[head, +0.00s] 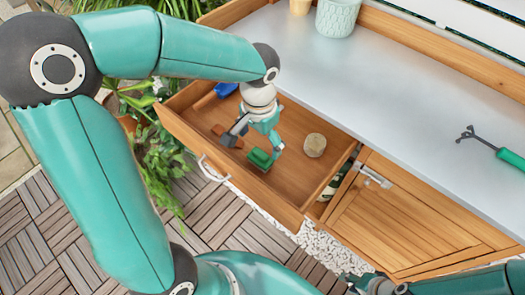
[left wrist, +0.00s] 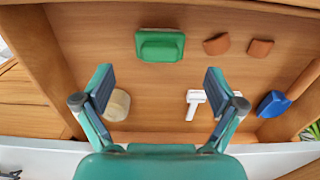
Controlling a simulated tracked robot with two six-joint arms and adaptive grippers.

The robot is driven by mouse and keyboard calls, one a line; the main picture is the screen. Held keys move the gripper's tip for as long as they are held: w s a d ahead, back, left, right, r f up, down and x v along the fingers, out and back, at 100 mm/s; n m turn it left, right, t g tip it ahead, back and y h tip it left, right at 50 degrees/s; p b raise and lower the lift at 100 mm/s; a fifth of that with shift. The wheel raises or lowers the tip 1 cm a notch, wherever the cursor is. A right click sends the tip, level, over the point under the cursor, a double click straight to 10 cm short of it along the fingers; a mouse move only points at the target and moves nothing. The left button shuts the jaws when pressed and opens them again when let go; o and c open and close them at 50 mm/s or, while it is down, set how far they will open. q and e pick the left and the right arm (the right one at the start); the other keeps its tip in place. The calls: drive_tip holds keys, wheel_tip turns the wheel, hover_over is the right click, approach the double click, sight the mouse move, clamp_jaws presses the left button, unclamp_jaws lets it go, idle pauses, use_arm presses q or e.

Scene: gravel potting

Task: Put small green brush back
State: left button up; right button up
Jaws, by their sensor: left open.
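The small green brush (head: 258,158) lies in the open wooden drawer (head: 285,194), near its front wall. It also shows in the left wrist view (left wrist: 160,46), beyond the fingertips and roughly centred between them. My left gripper (head: 256,143) reaches down into the drawer above the brush. Its fingers (left wrist: 158,88) are spread with nothing held between them. My right gripper (head: 372,284) shows only partly at the bottom edge of the head view, and its jaws are unclear.
The drawer also holds a round beige thing (head: 315,145), terracotta pieces (left wrist: 216,45), a blue tool (left wrist: 272,104) and a small white tool (left wrist: 196,98). Plants stand left.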

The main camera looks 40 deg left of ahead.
sight(260, 153)
use_arm(q)
drive_tip(key=shift+r, duration=2.35)
drive_tip(key=shift+r+p, duration=0.1)
drive_tip(key=shift+p, duration=0.25)
